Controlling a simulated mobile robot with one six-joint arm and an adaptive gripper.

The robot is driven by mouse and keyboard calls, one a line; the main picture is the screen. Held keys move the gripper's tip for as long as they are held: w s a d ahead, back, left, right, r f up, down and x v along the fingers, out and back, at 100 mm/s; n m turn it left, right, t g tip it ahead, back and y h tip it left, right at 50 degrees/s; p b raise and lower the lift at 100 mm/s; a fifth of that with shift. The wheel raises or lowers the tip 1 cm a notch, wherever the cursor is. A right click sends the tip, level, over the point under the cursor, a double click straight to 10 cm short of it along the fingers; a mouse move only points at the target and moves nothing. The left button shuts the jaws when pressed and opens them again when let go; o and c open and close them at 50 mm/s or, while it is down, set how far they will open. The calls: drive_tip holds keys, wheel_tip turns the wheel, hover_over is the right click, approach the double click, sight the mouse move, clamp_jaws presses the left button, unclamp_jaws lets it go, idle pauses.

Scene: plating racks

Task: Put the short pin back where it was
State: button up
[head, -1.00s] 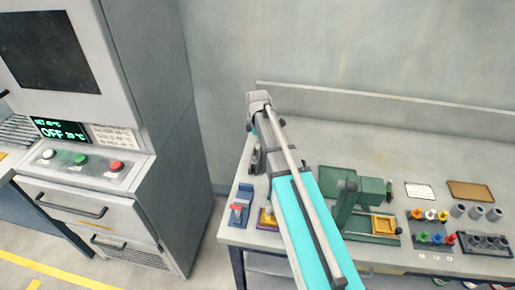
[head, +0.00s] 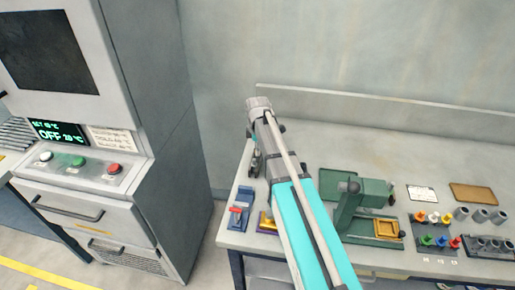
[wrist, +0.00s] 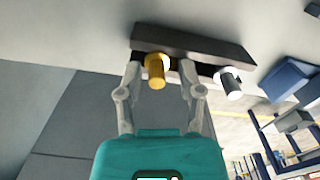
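In the wrist view a dark rack bar (wrist: 195,45) carries two pins. My gripper (wrist: 159,66) is open, with one finger on each side of the gold pin and gaps showing between. The right finger lies between the two pins. In the head view my arm hides most of the gripper and the rack.
A blue fixture with a red part (head: 237,213) stands at the bench's left front. A green press (head: 362,208) stands right of my arm. Farther right are coloured pegs (head: 434,241) and grey cylinders (head: 479,215). A grey cabinet (head: 150,130) stands left, across a floor gap.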

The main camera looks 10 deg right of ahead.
drive_tip(key=shift+r, duration=0.1)
idle(0.3)
wheel_tip(320, 180, up, 12)
drive_tip(key=p, duration=1.2)
idle(0.8)
drive_tip(key=s+m, duration=1.6)
drive_tip(key=s, duration=0.4)
drive_tip(key=shift+s+d+m, duration=0.15)
drive_tip(key=shift+m, duration=0.15)
wheel_tip(320, 180, down, 3)
drive_tip(key=b, duration=0.3)
drive_tip(key=shift+f, duration=0.2)
